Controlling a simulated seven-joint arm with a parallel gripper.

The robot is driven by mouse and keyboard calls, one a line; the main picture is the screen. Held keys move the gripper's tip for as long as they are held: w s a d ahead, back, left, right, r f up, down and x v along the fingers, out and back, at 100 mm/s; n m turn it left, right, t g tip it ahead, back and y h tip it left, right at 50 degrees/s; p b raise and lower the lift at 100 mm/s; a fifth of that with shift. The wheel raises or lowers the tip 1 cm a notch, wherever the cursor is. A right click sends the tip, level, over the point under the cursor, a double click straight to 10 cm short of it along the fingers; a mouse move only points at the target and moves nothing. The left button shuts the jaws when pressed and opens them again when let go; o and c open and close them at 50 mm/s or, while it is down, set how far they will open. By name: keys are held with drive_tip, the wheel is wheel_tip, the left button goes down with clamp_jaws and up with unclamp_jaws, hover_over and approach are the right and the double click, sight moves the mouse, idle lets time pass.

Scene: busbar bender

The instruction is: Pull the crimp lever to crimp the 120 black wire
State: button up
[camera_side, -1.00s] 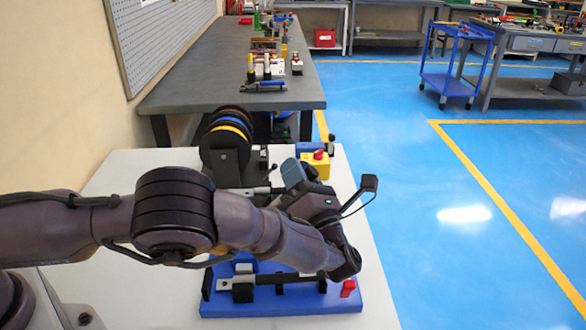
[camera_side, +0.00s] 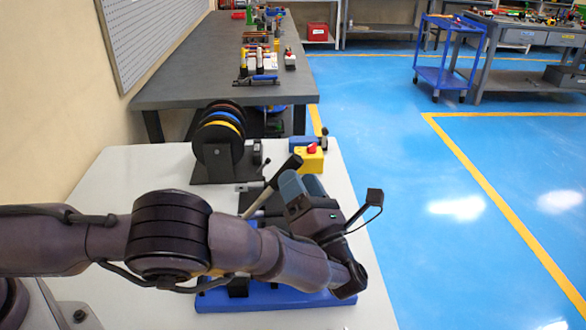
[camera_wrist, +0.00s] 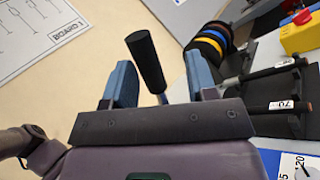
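The crimp lever is a rod with a thick black grip. In the wrist view its grip (camera_wrist: 146,60) stands between my two blue fingers, with a gap to each. In the side view the lever (camera_side: 284,170) rises tilted beside my gripper (camera_side: 303,187). My gripper (camera_wrist: 160,80) is open. Two black cables lie to the right in the wrist view; the nearer one carries a white tag reading 70 (camera_wrist: 280,105). A white label (camera_wrist: 299,165), apparently reading 120, shows at the bottom right. The lever's base and the 120 wire are not clearly visible.
A yellow box with a red button (camera_side: 310,160) stands beyond my gripper. A stand of coloured cable reels (camera_side: 219,140) is behind to the left. A blue base plate (camera_side: 235,301) lies below my arm. The white table's left part is bare.

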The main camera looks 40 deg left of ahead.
drive_tip(key=v, duration=0.3)
drive_tip(key=shift+s+d+f, duration=0.15)
drive_tip(key=shift+d+f, duration=0.05)
drive_tip(key=shift+d, duration=0.15)
